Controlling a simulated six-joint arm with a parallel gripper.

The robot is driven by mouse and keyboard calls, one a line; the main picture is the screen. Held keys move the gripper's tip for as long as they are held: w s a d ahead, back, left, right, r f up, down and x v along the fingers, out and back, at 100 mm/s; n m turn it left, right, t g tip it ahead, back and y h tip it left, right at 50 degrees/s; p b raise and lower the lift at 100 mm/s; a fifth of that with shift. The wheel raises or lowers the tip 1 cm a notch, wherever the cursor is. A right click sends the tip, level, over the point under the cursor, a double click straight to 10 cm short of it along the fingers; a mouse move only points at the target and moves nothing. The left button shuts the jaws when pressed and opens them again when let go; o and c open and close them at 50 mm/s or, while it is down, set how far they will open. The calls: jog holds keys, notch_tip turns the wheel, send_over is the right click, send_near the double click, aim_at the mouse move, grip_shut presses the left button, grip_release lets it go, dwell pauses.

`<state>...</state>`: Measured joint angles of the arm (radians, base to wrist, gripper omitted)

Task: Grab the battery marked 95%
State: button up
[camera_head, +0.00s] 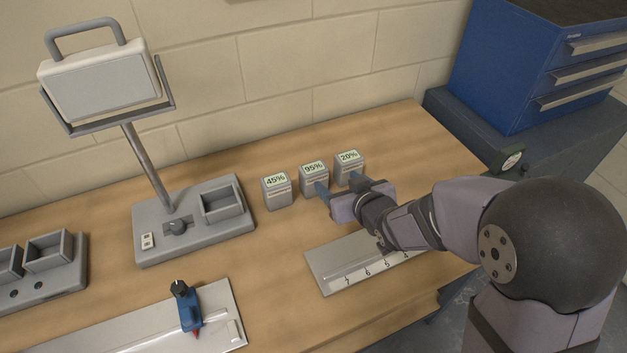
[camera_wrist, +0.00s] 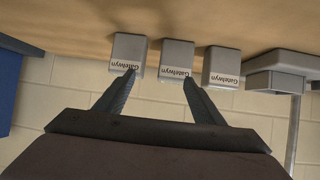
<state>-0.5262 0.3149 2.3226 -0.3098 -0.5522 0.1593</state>
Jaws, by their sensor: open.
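Three grey box-shaped batteries stand in a row on the wooden bench. In the head view the battery marked 95% (camera_head: 313,176) is in the middle, the 45% battery (camera_head: 277,190) is left and the 20% battery (camera_head: 348,167) is right. My gripper (camera_head: 339,186) is open and empty on the near side of the row. One finger is in front of the 95% battery, the other in front of the 20% one. In the wrist view the gripper (camera_wrist: 159,76) fingertips overlap the left and middle batteries (camera_wrist: 177,55); contact cannot be told. The charge labels are not visible there.
A grey stand (camera_head: 190,240) with a lamp-like panel is left of the batteries. A ruled plate (camera_head: 340,265) lies under my arm. A blue-clamped tray (camera_head: 215,310) and grey bins (camera_head: 45,270) are front left. A blue cabinet (camera_head: 510,65) stands right. Bench between stand and plate is clear.

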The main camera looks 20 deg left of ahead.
aim_at(316, 171)
jog(key=shift+n+y, duration=0.3)
jog(key=shift+y, duration=0.3)
jog(key=shift+w+a+f+p, duration=0.35)
jog(key=shift+w+a, duration=0.25)
jog(key=shift+a, duration=0.6)
jog(key=shift+w+a+f+p, duration=0.3)
jog(key=shift+w+a, duration=0.3)
jog(key=shift+a, duration=0.65)
jog(key=shift+w+a+f+p, duration=0.3)
jog(key=shift+w+a, duration=0.3)
jog(key=shift+a, duration=0.6)
jog(key=shift+f, duration=0.1)
jog(key=shift+w+a, duration=0.1)
jog(key=shift+p+x, duration=1.15)
jog(key=shift+x, duration=1.4)
jog(key=shift+f, duration=0.15)
jog(key=shift+c, duration=0.5)
